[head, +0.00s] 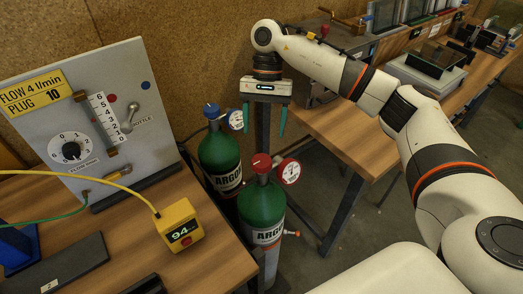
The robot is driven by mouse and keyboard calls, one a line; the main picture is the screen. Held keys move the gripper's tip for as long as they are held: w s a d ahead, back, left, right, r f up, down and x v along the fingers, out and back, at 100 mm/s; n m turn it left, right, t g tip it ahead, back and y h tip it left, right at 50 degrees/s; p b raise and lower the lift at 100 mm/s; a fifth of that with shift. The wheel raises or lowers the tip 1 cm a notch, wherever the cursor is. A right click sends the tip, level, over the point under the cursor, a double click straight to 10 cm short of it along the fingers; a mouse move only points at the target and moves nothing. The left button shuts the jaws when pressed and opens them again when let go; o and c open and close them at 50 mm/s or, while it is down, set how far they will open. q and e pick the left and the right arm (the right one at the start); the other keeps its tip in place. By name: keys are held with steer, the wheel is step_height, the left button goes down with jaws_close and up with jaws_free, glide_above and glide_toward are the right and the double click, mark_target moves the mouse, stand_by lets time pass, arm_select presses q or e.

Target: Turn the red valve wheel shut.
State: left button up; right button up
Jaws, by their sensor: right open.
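The red valve wheel (262,163) sits on top of the front green argon cylinder (263,212), left of its red-rimmed gauge (288,171). My right gripper (263,127) is open and empty, its two teal fingers pointing down. In the head view it appears just above the red wheel, with a gap between the fingertips and the wheel; the exact depth is hard to tell. My left gripper is not in view.
A second argon cylinder (219,158) with a blue wheel (211,110) and gauge stands behind to the left. Another wooden bench (345,130) lies behind my right arm.

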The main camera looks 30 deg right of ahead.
mark_target(262, 160)
steer(key=p+x, duration=0.2)
steer(key=x, duration=0.5)
steer(key=shift+s+a, duration=0.1)
steer(key=shift+s+a+f+p, duration=0.1)
steer(key=shift+f+p, duration=0.25)
steer(key=shift+f, duration=0.2)
steer(key=c, duration=1)
